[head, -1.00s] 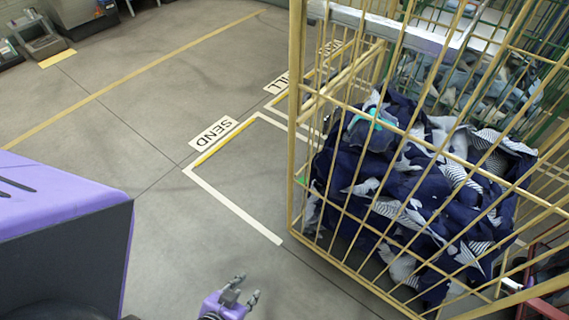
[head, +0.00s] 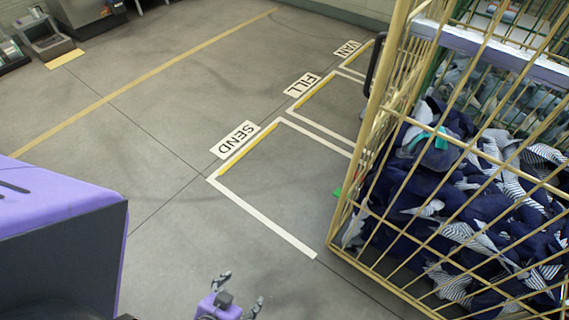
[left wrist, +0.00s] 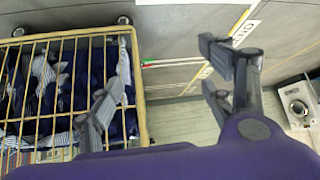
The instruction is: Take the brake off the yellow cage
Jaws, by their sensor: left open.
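The yellow cage (head: 398,118) stands at the right of the head view, full of dark blue and striped cloth. It also shows at the left of the left wrist view (left wrist: 68,36). A small green part (head: 336,192) sits low by the cage's near left edge. In the left wrist view, a thin green and red part (left wrist: 150,63) sticks out beside the cage; I cannot tell for sure that it is the brake. My left gripper (head: 241,289) is open and empty, left of the cage and apart from it. My right gripper is not in view.
Floor bays marked SEND (head: 236,139), FILL (head: 303,85) and VAN (head: 347,49) lie left of the cage. The floor between them and the left gripper is clear. A grey machine (head: 86,12) stands at the far left. A castor (left wrist: 18,32) shows under the cage.

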